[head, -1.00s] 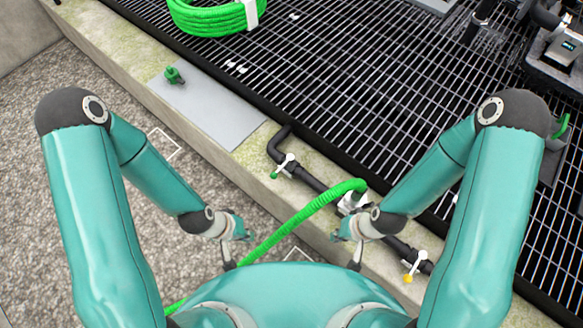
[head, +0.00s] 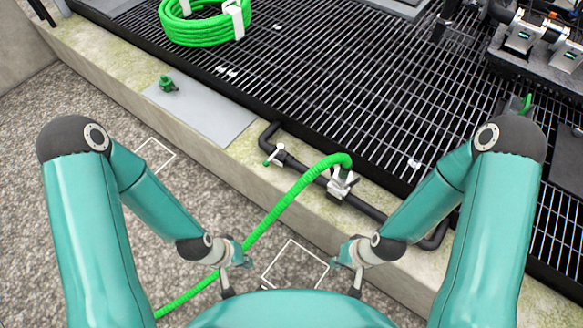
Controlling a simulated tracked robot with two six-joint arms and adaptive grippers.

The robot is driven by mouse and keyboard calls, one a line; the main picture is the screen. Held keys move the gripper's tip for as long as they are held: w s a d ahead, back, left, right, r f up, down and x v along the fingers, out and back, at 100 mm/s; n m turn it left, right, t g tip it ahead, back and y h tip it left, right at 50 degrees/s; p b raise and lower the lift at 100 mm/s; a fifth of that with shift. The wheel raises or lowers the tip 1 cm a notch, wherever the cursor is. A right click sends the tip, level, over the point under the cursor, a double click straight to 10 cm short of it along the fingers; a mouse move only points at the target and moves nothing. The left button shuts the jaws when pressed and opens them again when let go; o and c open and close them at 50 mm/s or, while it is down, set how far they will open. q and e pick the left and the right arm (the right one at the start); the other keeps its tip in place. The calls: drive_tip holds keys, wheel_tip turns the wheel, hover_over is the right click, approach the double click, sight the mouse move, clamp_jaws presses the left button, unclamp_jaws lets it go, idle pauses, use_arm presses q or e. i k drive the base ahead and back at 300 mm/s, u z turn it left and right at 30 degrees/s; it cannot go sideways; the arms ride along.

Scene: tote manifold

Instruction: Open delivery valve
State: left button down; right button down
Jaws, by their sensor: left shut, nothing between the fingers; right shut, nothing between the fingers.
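A black pipe (head: 305,172) runs along the concrete ledge. A valve with a white handle and green tip (head: 274,155) sits near its left end. A green hose (head: 283,205) arches to a white and grey coupling (head: 341,183) on the pipe, right of that valve. I cannot tell which fitting is the delivery valve. My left gripper (head: 237,271) is shut and empty, below the pipe and near the hose in the picture. My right gripper (head: 347,270) is shut and empty, below the coupling.
The concrete ledge (head: 232,174) stands between the gravel (head: 95,100) and a black grating (head: 330,75). A coiled green hose (head: 200,30) lies on the grating. A grey plate (head: 205,112) with a green fitting (head: 168,84) lies at left. Machinery (head: 535,45) stands at upper right.

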sight(281, 147)
drive_tip(key=z, duration=0.1)
drive_tip(key=k, duration=0.25)
drive_tip(key=u, duration=0.3)
drive_tip(key=i, duration=0.8)
drive_tip(key=z, duration=1.25)
drive_tip(key=k, duration=0.5)
drive_tip(key=z, duration=0.05)
drive_tip(key=i, duration=0.45)
